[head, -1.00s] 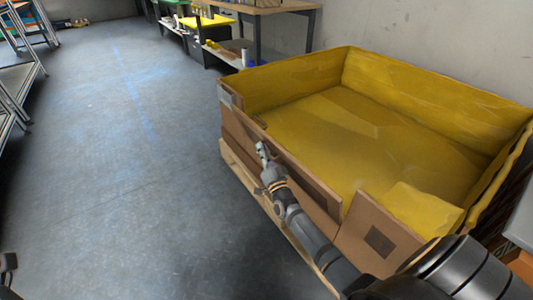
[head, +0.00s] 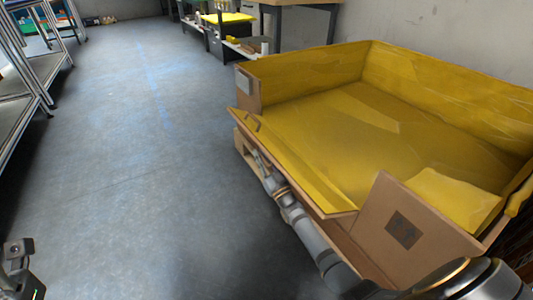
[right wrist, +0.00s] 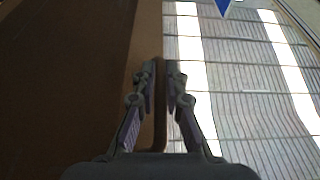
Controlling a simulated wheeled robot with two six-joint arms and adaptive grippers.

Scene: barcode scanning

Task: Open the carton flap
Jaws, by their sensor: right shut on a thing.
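The large carton (head: 405,225) has a yellow lining and stands at the right in the head view. Its front flap (head: 305,170) leans outward and down, with its yellow inner face showing. My right gripper (head: 257,157) is at the flap's outer side, partly hidden beneath it. In the right wrist view, my right gripper (right wrist: 160,72) is shut on the edge of the brown flap (right wrist: 95,70), with one finger on either side. My left gripper (head: 18,255) shows at the lower left corner, away from the carton; its fingers are too unclear to judge.
Metal racks (head: 35,60) stand at the left, and a workbench (head: 285,10) stands at the back. The grey floor (head: 130,150) between them is clear. A wall is behind the carton.

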